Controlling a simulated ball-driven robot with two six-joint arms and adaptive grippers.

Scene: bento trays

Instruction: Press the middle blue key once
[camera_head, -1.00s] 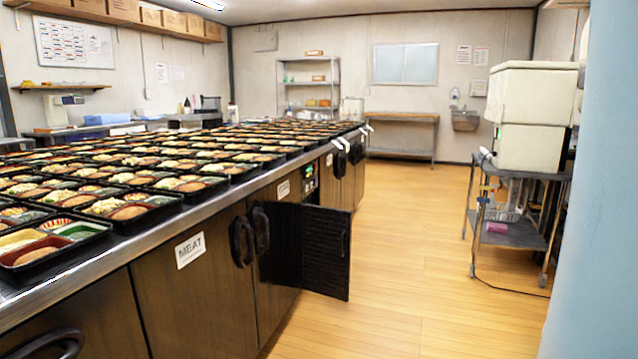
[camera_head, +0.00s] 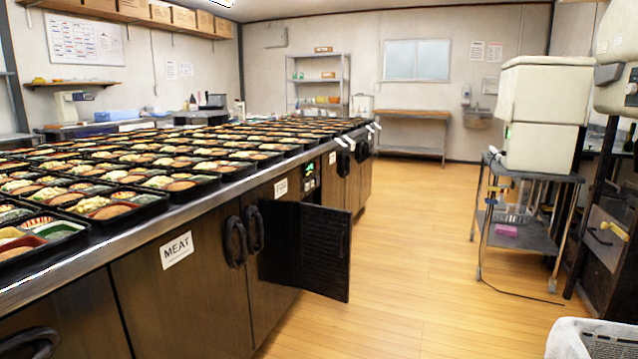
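I cannot make out a blue key in the camera_head view. Neither of my grippers shows.
A long counter (camera_head: 150,222) full of bento trays runs along the left. An open dark cabinet door (camera_head: 322,252) juts into the aisle. The cart (camera_head: 528,240), a dark rack (camera_head: 606,250) and a white basket (camera_head: 590,338) stand at the right. The wooden floor (camera_head: 415,235) between is clear.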

